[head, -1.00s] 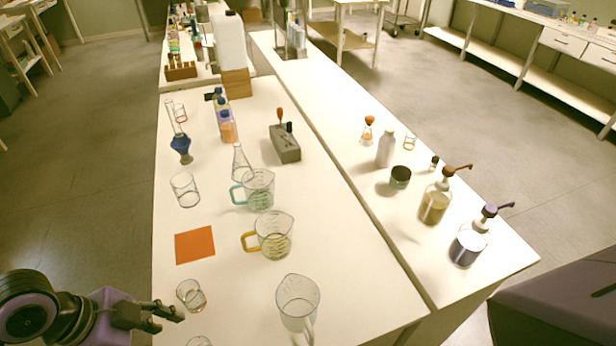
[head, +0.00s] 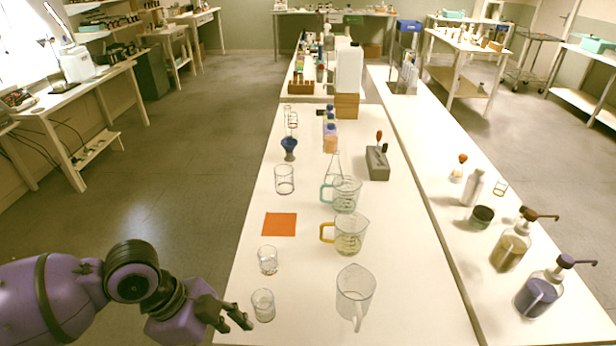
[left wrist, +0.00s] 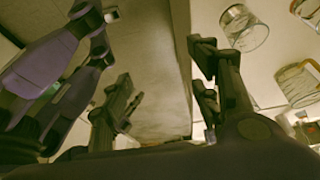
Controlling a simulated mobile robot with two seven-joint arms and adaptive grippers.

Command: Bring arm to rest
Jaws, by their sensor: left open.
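My left gripper (head: 238,318) is at the bottom left of the head view, beside the table's near left edge. It is open and empty, just left of a small glass beaker (head: 263,305) and apart from it as far as I can tell. In the left wrist view the spread fingers (left wrist: 165,105) have nothing between them; the table's edge lies behind. My purple left arm (head: 60,295) comes in from the left. My right gripper is not in view.
The table (head: 250,250) carries a second beaker (head: 268,260), an orange square (head: 280,224), a clear jug (head: 355,292) and a yellow-handled jug (head: 350,235). Pump bottles (head: 511,249) stand at the right. The floor (head: 180,190) left of the table is open.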

